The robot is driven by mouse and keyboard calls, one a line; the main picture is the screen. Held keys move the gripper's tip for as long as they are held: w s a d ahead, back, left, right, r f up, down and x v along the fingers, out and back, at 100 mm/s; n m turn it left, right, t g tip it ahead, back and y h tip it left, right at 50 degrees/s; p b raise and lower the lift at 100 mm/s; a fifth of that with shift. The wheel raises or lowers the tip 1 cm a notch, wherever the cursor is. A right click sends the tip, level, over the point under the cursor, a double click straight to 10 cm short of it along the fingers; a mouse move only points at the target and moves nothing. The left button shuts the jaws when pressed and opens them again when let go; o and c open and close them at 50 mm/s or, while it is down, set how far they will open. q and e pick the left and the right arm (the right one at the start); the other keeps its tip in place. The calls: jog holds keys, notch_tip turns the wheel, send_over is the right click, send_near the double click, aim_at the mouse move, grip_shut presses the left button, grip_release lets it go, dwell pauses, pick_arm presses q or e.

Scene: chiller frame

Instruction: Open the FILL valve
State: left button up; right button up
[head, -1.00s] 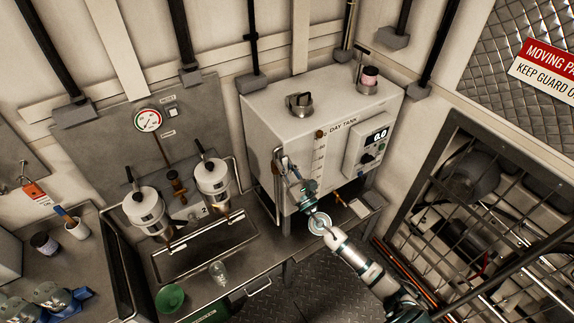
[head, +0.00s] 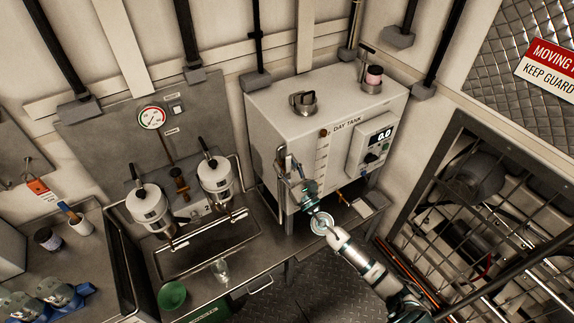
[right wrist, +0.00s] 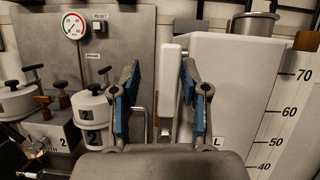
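The white day tank (head: 300,125) stands in the middle of the head view. At its front left edge is a pipe with an upright pale lever handle, which seems to be the FILL valve; a label ending in "L" (right wrist: 218,143) shows beside it. My right gripper (head: 292,172) is at this edge. In the right wrist view my right gripper (right wrist: 161,66) is open, its blue-padded fingers on either side of the pale handle (right wrist: 171,85). The handle is nearer the right finger; contact cannot be told. The valve body is hidden. My left gripper is not in view.
Two white filter canisters (head: 148,205) and a pressure gauge (head: 151,117) are left of the tank. A control box (head: 371,148) is on the tank's right side. A metal guard cage (head: 490,215) stands at the right.

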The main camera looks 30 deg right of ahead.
jog(key=v, duration=1.2)
jog(key=shift+f, duration=0.2)
jog(key=d+f+m+g+h, duration=0.3)
jog(key=f+m, duration=0.3)
jog(key=f, duration=0.3)
jog(key=d+f+m+g+h, duration=0.2)
jog(key=d+f+m+h, duration=0.15)
jog(key=f+m, duration=0.4)
jog(key=s+f+m+g+h, duration=0.1)
jog(key=s+f+m+g, duration=0.3)
jog(key=f, duration=0.6)
jog(key=s+f+m+g, duration=0.3)
jog(key=s+f+m, duration=0.2)
jog(key=f, duration=0.5)
jog(key=s+a+f+m+g+y, duration=0.2)
jog(key=s+a+f+m+g, duration=0.2)
jog(key=s+a+f+m, duration=0.3)
jog(key=s+a+f+m+g+y, duration=0.3)
jog(key=s+a+f+m, duration=0.3)
jog(key=s+f, duration=0.7)
jog(key=s+a+g, duration=0.1)
jog(key=s+a, duration=0.1)
jog(key=s, duration=0.1)
jog(key=shift+s+a+f+m+g, duration=0.2)
jog(key=shift+s+f+m+g, duration=0.05)
jog(key=shift+m+g, duration=0.1)
